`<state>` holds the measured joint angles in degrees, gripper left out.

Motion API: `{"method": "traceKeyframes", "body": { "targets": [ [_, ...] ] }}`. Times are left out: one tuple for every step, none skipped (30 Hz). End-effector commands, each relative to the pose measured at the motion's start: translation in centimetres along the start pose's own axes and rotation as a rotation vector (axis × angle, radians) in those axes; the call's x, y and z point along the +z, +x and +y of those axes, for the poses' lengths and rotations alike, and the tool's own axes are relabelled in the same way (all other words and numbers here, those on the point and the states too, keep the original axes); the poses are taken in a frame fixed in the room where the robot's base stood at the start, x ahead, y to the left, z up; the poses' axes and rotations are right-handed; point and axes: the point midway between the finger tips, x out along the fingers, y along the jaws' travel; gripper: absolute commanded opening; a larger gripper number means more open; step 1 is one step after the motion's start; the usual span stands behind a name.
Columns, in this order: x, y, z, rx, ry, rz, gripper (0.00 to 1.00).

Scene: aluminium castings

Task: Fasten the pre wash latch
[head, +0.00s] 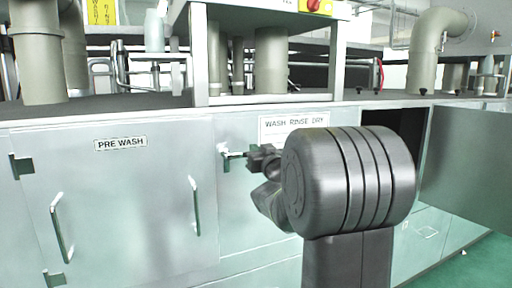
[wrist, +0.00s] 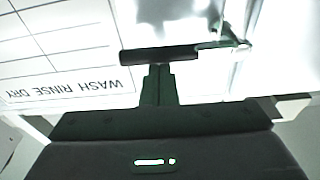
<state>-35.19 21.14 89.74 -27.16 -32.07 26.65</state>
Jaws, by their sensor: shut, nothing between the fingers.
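The pre wash door (head: 120,200) is a pale metal panel labelled PRE WASH, and looks closed in the head view. Its latch (head: 226,151) is a small bright bracket by the door's upper right edge, with a thin handle lying about level to the right. In the wrist view the latch bracket (wrist: 222,38) is at upper right, and a dark bar, seemingly the handle (wrist: 150,54), runs left from it. My gripper (head: 252,156) is at the handle's right end. In the wrist view my gripper (wrist: 158,70) is shut with its tips at the bar; I cannot tell whether they touch.
A WASH RINSE DRY sign (head: 292,126) is on the panel behind my arm. An open door (head: 465,160) stands out at the right beside a dark opening (head: 393,114). Two upright handles (head: 60,228) stick out from the pre wash door. Pipes stand on the machine top.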

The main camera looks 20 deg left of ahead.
Motion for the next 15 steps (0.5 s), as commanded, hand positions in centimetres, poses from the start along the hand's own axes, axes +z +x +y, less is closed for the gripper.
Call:
{"method": "traceKeyframes", "body": {
  "targets": [
    [-0.02, -0.01, 0.00, 0.000, 0.000, 0.000, 0.00],
    [-0.02, -0.01, 0.00, 0.000, 0.000, 0.000, 0.00],
    [-0.03, -0.01, 0.00, 0.000, 0.000, 0.000, 0.00],
    [-0.03, -0.01, 0.00, 0.000, 0.000, 0.000, 0.00],
    [-0.03, -0.01, 0.00, 0.000, 0.000, 0.000, 0.00],
    [-0.03, -0.01, 0.00, 0.000, 0.001, 0.000, 0.00],
    [-0.02, -0.01, 0.00, 0.000, 0.002, 0.000, 0.00],
    [0.00, -0.01, 0.01, 0.001, 0.004, 0.000, 0.00],
    [0.04, -0.02, 0.02, 0.001, 0.008, 0.000, 0.00],
    [0.08, -0.03, 0.02, 0.002, 0.012, 0.000, 0.00],
    [0.14, -0.03, 0.03, 0.002, 0.018, 0.000, 0.00],
    [0.22, -0.04, 0.05, 0.004, 0.027, 0.000, 0.00],
    [0.27, -0.05, 0.07, 0.005, 0.033, 0.000, 0.00],
    [0.30, -0.06, 0.08, 0.006, 0.038, 0.000, 0.00],
    [0.32, -0.06, 0.09, 0.006, 0.042, 0.000, 0.00]
  ]
}}
